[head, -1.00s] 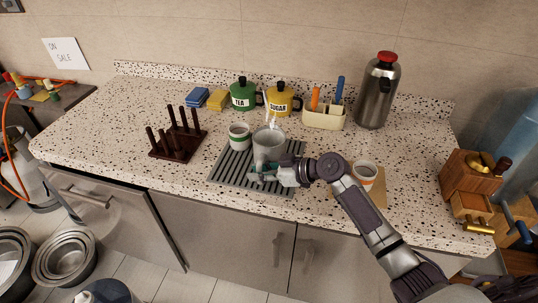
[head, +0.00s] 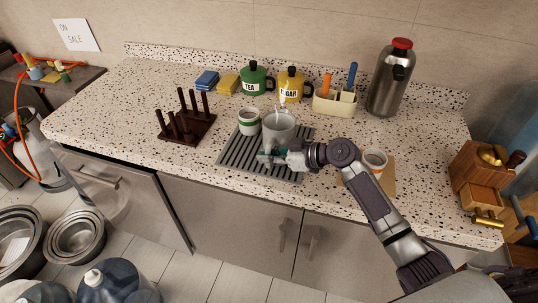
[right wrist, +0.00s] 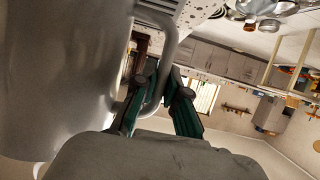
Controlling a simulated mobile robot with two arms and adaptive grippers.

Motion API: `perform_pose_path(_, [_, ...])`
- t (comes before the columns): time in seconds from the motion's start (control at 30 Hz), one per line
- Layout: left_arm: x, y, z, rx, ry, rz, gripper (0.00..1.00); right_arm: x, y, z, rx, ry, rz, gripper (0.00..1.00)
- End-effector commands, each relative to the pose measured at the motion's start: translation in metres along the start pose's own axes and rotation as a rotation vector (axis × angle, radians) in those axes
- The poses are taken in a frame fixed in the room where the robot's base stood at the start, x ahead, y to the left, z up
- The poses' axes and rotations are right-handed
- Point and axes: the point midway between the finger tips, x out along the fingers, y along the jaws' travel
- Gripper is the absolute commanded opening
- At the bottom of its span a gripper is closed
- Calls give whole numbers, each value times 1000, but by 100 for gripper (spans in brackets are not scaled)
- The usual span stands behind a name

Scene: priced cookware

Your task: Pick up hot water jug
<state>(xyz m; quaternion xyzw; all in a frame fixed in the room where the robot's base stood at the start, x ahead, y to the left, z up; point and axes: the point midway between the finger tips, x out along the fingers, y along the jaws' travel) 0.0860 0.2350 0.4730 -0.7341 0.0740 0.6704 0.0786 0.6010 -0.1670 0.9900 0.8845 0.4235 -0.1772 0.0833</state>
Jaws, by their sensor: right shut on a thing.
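The hot water jug (head: 279,131) is a grey metal jug with faint steam above it. It is at the grey ribbed drain mat (head: 237,160), upright, close to the right of a white cup with a green band (head: 249,121). I cannot tell whether its base touches the mat. My right gripper (head: 272,157) is at the jug's front side. In the right wrist view the jug's body (right wrist: 62,85) fills the left, and the green-padded fingers (right wrist: 160,105) are shut around its handle (right wrist: 172,55). My left gripper is not in view.
A tall steel flask with a red lid (head: 390,80), a utensil caddy (head: 335,103), and green tea (head: 256,79) and yellow sugar (head: 291,85) pots stand behind. A dark peg rack (head: 186,128) is left. Another cup (head: 373,162) stands beside my right arm; a wooden grinder (head: 482,170) is far right.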

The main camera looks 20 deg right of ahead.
Motion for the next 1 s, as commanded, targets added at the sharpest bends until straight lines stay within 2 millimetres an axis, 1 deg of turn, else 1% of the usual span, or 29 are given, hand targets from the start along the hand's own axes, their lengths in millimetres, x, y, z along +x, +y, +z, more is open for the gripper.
perform_pose_path(0.03, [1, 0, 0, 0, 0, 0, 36, -1, 1, -5, -8, 5, 3, 0])
perform_pose_path(0.17, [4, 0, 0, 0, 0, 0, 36, -5, 1, -12, -9, 5, 3, 0])
perform_pose_path(0.4, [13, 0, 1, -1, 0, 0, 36, -14, 1, -36, -11, 6, 3, 0])
perform_pose_path(0.5, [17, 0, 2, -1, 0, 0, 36, -28, 2, -35, -8, 3, 5, 0])
perform_pose_path(1.0, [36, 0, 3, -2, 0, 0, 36, -95, 6, -45, -9, 4, 5, 0])
